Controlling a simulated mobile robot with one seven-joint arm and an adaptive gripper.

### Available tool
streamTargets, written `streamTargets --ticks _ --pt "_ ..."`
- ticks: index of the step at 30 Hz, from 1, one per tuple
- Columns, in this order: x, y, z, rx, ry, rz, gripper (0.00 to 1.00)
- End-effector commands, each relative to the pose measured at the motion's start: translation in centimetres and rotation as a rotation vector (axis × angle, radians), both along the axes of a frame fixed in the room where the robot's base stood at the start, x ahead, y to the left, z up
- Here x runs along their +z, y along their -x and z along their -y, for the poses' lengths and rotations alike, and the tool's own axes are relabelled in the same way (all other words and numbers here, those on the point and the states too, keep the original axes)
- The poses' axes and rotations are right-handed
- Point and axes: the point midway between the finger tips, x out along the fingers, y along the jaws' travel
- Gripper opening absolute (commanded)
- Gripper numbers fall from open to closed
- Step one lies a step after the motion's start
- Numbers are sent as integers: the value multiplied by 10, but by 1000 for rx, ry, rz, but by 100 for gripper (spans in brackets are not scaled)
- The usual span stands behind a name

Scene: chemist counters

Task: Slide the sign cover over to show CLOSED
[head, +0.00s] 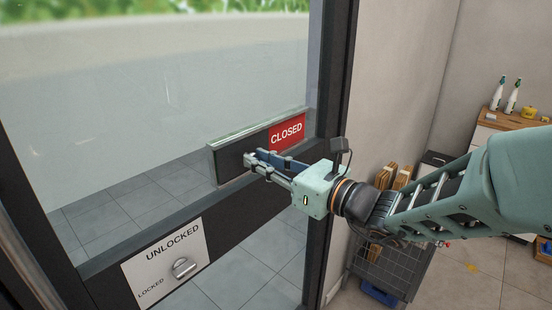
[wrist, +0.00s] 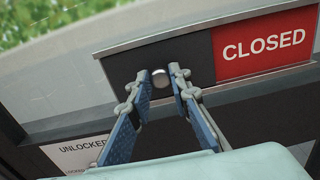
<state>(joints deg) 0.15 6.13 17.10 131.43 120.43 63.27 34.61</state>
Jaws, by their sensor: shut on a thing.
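The sign (head: 213,165) is a long, narrow holder with a metal frame, mounted on the glass door. Its right part shows a red panel reading CLOSED (head: 286,133), also clear in the wrist view (wrist: 264,44). The dark sliding cover (head: 231,160) lies over the left part, and the wrist view shows its plain face (wrist: 195,50). A small round metal knob (wrist: 160,78) stands on the cover. My gripper (head: 251,160) is shut on this knob, with a finger on each side of it. The knob is hidden in the head view.
Below the sign is a lock plate (head: 160,262) marked UNLOCKED and LOCKED, with a turn knob (head: 184,268). The dark door frame (head: 327,110) stands right of the sign. A wire basket (head: 395,268) and a wooden-topped counter (head: 500,122) are farther right.

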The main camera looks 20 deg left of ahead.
Motion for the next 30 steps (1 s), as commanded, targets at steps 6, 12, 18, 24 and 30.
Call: streamTargets --ticks 6,12,18,24,30 --pt "-1 4 -3 10 1 -1 0" --pt "-1 4 -3 11 1 -1 32" --pt "-1 3 -2 8 1 -1 35" --pt "0 4 5 4 1 0 35" --pt "0 16 36 1 1 0 35"
